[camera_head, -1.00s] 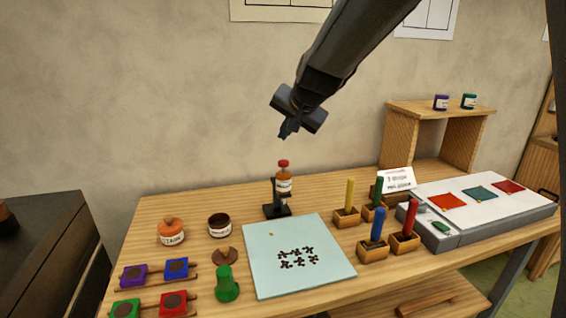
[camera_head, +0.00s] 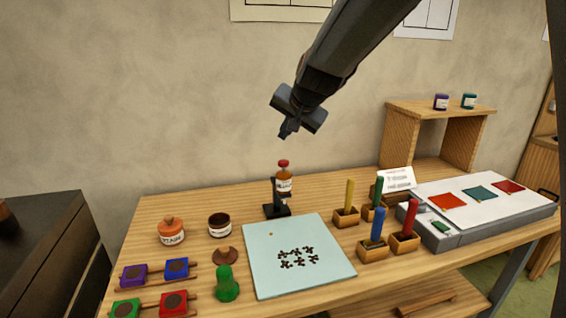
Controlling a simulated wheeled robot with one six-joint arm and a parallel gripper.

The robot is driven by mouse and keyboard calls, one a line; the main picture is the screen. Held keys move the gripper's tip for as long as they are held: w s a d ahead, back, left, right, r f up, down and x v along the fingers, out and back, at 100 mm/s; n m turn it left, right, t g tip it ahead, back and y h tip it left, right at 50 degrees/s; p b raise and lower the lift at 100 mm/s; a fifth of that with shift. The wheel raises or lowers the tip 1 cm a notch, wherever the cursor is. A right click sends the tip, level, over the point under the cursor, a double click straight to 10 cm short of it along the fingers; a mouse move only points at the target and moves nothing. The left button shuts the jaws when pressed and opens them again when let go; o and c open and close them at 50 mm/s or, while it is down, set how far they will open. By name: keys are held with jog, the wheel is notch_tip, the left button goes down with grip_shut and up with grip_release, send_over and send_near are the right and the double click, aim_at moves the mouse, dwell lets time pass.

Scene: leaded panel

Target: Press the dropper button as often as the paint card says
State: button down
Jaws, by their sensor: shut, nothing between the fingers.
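The dropper is an amber bottle (camera_head: 284,184) held in a small black stand (camera_head: 277,210) at the back middle of the table. Its red button (camera_head: 283,163) is on top. My gripper (camera_head: 285,134) is shut and empty, pointing down in the air above the red button, with a clear gap between them. A white card (camera_head: 396,180) with red and dark print stands behind the wooden blocks; it may be the paint card, but its text is too small to read.
A pale glass sheet (camera_head: 262,262) with dark marks lies in front of the stand. Coloured sticks in wooden blocks (camera_head: 372,249) stand to its right, beside a light box (camera_head: 480,224) with coloured panes. Jars (camera_head: 171,231), a green stamp-like piece (camera_head: 226,284) and colour pads (camera_head: 176,268) stand left.

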dwell(0.9)
jog(key=s+d+f+n+g+h, duration=0.1)
jog(key=s+d+f+g, duration=0.1)
jog(key=s+d+f, duration=0.4)
jog(key=s+d+f+n+g+h, duration=0.1)
jog(key=s+d+f, duration=0.6)
jog(key=s, duration=0.8)
jog(key=s+d+f+n+g+h, duration=0.1)
jog(key=s+d+f+g, duration=0.3)
jog(key=s, duration=0.6)
notch_tip(320, 180, down, 4)
jog(key=shift+s+d+r+n, duration=0.3)
jog(key=shift+d+n, duration=0.5)
jog(key=shift+d, duration=0.4)
jog(key=shift+a, duration=0.1)
